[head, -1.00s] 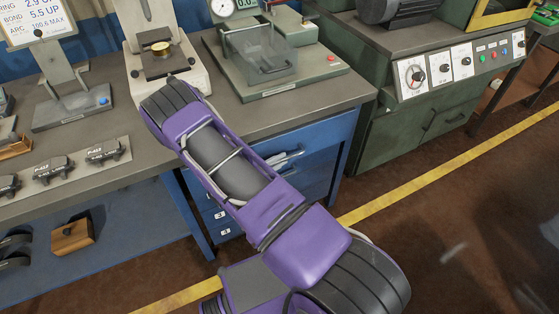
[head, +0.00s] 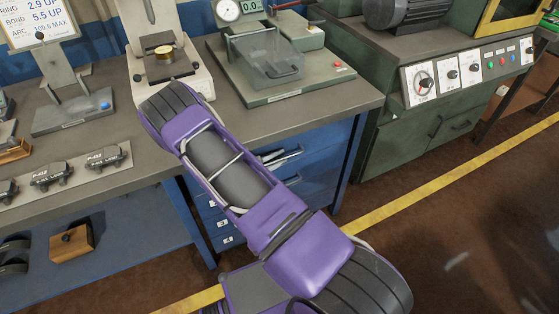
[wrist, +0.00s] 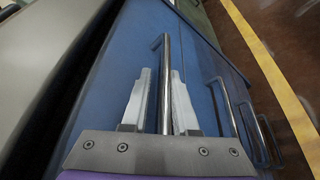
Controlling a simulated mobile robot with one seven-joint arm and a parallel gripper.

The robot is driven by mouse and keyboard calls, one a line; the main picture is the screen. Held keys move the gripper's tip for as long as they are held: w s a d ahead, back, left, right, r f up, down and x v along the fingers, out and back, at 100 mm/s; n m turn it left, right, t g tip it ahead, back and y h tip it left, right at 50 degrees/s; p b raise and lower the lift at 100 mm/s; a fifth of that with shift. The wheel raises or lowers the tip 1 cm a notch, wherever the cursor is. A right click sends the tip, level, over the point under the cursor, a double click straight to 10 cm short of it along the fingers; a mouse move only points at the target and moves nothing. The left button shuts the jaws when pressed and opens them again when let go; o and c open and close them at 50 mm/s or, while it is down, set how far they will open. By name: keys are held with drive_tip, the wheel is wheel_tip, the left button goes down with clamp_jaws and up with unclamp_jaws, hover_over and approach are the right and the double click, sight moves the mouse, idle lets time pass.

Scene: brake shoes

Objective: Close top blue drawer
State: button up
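The top blue drawer (head: 318,146) is in the blue cabinet under the workbench, partly hidden behind my purple arm in the head view. Its front (wrist: 130,60) fills the middle of the wrist view, with a metal bar handle (wrist: 166,75). My gripper (wrist: 160,95) has its two pale fingers apart, one on each side of this handle. A narrow gap shows between the handle and the left finger; contact on the right is unclear. In the head view my gripper (head: 280,157) is at the drawer front. I cannot tell whether the drawer stands slightly out.
Lower drawers with handles (wrist: 222,105) lie beside it. The grey workbench top (head: 225,120) above carries a press stand (head: 170,70) and a tester with a clear cover (head: 268,60). A green cabinet (head: 420,135) stands to the right. The floor in front is open, with a yellow line (head: 430,190).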

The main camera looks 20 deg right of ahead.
drive_tip(key=shift+o, duration=1.3)
drive_tip(key=shift+s, duration=0.1)
drive_tip(key=v, duration=1.7)
drive_tip(key=shift+a+p, duration=0.2)
drive_tip(key=shift+p, duration=0.25)
drive_tip(key=shift+r, duration=0.1)
